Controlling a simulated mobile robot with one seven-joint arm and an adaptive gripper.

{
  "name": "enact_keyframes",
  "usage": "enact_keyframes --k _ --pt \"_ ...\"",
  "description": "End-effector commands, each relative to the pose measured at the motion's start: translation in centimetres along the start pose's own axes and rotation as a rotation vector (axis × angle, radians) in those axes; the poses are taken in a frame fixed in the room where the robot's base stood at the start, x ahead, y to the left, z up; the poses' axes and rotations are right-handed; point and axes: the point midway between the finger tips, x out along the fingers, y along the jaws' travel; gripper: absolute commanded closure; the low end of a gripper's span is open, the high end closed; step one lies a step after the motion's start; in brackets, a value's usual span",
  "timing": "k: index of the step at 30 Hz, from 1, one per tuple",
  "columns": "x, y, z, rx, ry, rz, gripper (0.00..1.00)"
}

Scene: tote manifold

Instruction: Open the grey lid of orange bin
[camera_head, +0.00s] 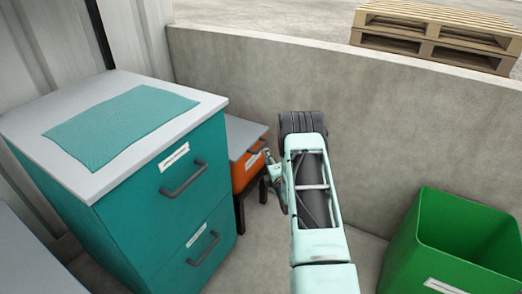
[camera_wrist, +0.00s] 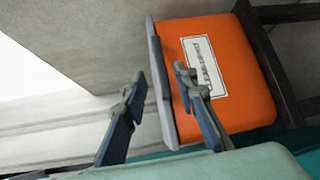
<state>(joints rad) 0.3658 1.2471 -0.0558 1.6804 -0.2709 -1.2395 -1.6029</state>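The orange bin (camera_head: 243,174) stands on a dark frame beside the teal cabinet in the head view. Its grey lid (camera_head: 240,138) lies flat on top and looks closed. In the wrist view the orange front (camera_wrist: 247,99) bears a white label, and the lid (camera_wrist: 155,65) shows as a narrow grey edge. My gripper (camera_head: 270,166) is in front of the bin at its right. In the wrist view my gripper (camera_wrist: 160,80) is open, with its fingers apart and the lid edge between them in the picture. I cannot tell whether either finger touches the lid.
The teal cabinet (camera_head: 165,205) with drawer handles and a teal mat (camera_head: 118,122) on top stands close at left. A concrete wall (camera_head: 390,130) runs behind. A green bin (camera_head: 455,235) stands at right. Pallets (camera_head: 435,35) lie beyond the wall.

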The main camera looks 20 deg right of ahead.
Motion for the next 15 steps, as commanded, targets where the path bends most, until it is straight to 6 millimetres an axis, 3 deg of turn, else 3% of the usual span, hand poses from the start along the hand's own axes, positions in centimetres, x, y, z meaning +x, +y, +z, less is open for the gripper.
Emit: enact_keyframes --k 9,15 --pt "5.7 -0.2 0.0 0.001 0.000 0.003 0.73" --pt "8.1 -0.2 0.0 0.002 0.000 0.001 0.73"
